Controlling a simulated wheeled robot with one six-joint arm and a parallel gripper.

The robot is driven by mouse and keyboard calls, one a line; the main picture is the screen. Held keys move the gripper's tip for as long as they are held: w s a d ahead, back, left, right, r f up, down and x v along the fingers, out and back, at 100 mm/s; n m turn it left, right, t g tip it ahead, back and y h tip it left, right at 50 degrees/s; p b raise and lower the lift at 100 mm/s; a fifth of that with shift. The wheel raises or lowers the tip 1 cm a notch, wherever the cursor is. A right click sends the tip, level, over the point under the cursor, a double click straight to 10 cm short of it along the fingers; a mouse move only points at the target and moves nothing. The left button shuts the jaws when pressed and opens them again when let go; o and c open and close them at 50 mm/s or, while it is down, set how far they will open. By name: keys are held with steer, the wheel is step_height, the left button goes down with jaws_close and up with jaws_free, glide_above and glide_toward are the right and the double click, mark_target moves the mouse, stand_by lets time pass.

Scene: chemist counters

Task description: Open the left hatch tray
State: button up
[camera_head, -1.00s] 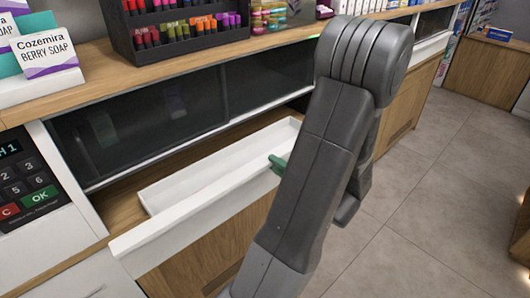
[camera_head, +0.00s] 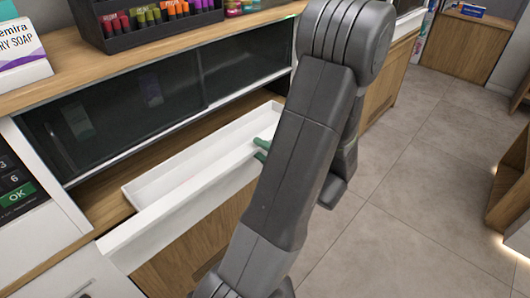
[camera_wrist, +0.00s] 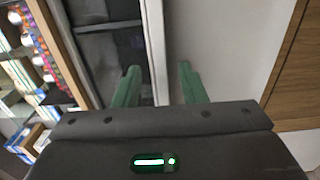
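The left hatch tray (camera_head: 165,222) is a long white shallow tray, pulled out from under the dark sliding glass in the camera_head view. It looks empty, and my arm hides its right end. My gripper (camera_head: 262,149) has green fingers and is at the right part of the tray's front panel, mostly behind my arm. In the camera_wrist view my gripper (camera_wrist: 160,88) has its fingers spread apart. A white rim (camera_wrist: 154,45) runs up between them, with a plain pale panel to its right. I cannot tell whether either finger touches the rim.
Dark glass panels (camera_head: 120,110) stand behind the tray, under a wooden counter with a dark cosmetics rack (camera_head: 150,20). A keypad (camera_head: 15,185) is at the left. Tiled floor (camera_head: 420,190) is open to the right, with a wooden shelf unit (camera_head: 512,185) at the far right edge.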

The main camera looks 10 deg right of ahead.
steer(key=b+v, duration=0.1)
steer(key=v, duration=1.2)
steer(key=shift+s+d, duration=0.25)
steer(key=shift+s, duration=0.1)
steer(key=shift+w, duration=0.1)
steer(key=p+x, duration=0.1)
steer(key=x, duration=1.2)
steer(key=shift+w+a, duration=0.3)
steer(key=shift+r, duration=0.1)
